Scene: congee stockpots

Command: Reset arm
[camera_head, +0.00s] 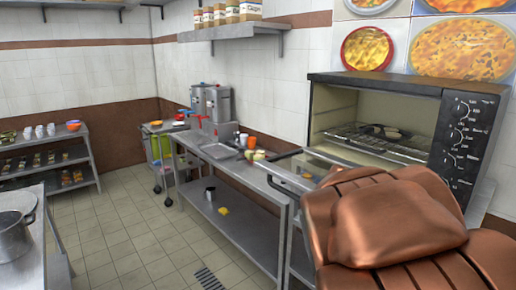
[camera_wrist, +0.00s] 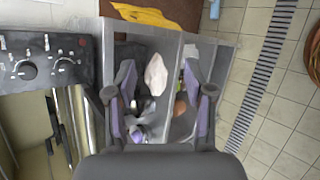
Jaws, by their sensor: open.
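My gripper (camera_wrist: 158,72) shows in the wrist view with its two dark, purple-lined fingers spread apart. Nothing is held between them. Beyond the fingers are a grey metal surface, a white item (camera_wrist: 155,75) and a brown round item (camera_wrist: 180,106), apparently farther off. My copper-coloured arm fills the lower right of the head view, and the gripper itself cannot be made out there. The oven (camera_head: 330,105) stands behind my arm with its front open. A small dark pan (camera_head: 385,131) sits on its rack. The oven's knob panel (camera_wrist: 45,62) is left of the gripper in the wrist view.
A steel counter (camera_head: 235,168) with cups and dispensers runs along the wall. A stockpot (camera_head: 14,236) stands on a table at left. A low shelf (camera_head: 45,166) is at the back left. The tiled floor (camera_head: 125,238) between is clear, with a drain grate (camera_head: 211,279).

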